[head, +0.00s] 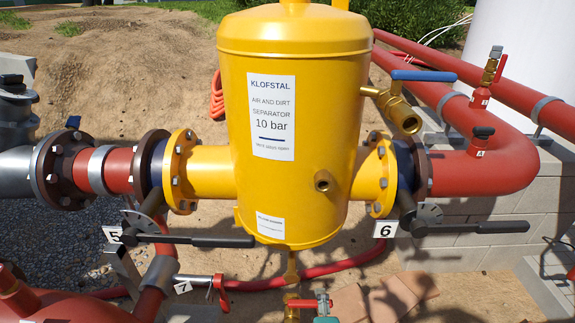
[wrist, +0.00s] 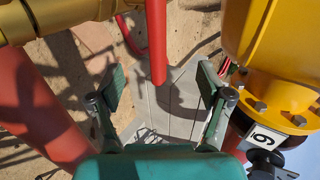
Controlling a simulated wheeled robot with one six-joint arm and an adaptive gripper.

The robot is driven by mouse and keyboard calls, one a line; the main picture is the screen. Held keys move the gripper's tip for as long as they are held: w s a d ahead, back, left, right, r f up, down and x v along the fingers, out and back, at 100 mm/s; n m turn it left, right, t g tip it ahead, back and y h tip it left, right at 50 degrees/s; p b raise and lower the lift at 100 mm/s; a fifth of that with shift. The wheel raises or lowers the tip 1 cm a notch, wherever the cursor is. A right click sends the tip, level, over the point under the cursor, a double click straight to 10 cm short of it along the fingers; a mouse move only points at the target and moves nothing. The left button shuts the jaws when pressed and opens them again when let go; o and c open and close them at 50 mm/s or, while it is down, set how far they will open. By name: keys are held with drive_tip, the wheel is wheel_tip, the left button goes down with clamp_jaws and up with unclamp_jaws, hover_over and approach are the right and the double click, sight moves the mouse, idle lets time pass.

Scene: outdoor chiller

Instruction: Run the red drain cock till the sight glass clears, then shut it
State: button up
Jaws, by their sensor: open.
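The drain cock is a brass valve (head: 291,313) under the yellow separator (head: 240,110), with a red lever (head: 303,303) pointing right; the frame's bottom edge cuts it off. In the wrist view a red lever (wrist: 157,40) reaches from the top edge down between my fingers. My gripper (wrist: 160,88) is open, a finger on each side of that lever, with gaps showing. A teal part of my gripper shows at the head view's bottom edge. A round brass fitting (head: 323,181) with a dark centre is on the separator; I cannot tell whether it is the sight glass.
A blue-lever brass valve (head: 405,110) sits at the separator's upper right. Black-handled valves stand by plates 5 (head: 112,235) and 6 (head: 385,229). Another red-handled valve (head: 220,292) is near tag 7. A red hose (head: 345,265) runs behind the drain. Paving slabs (wrist: 175,105) lie below.

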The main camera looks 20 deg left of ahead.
drive_tip(key=shift+v, duration=1.9)
drive_tip(key=v, duration=0.7)
drive_tip(key=s+d+f+n+t, duration=0.2)
drive_tip(key=s+d+f+n, duration=0.6)
drive_tip(key=s+d, duration=0.4)
drive_tip(key=s+d+r+n+t+h, duration=0.1)
drive_tip(key=s+d+n, duration=0.2)
drive_tip(key=s, duration=0.5)
drive_tip(key=s+d+r+n+h, duration=0.2)
drive_tip(key=s+d, duration=0.3)
drive_tip(key=s, duration=0.3)
drive_tip(key=shift+n+t, duration=0.4)
drive_tip(key=shift+n, duration=0.4)
drive_tip(key=shift+r, duration=0.1)
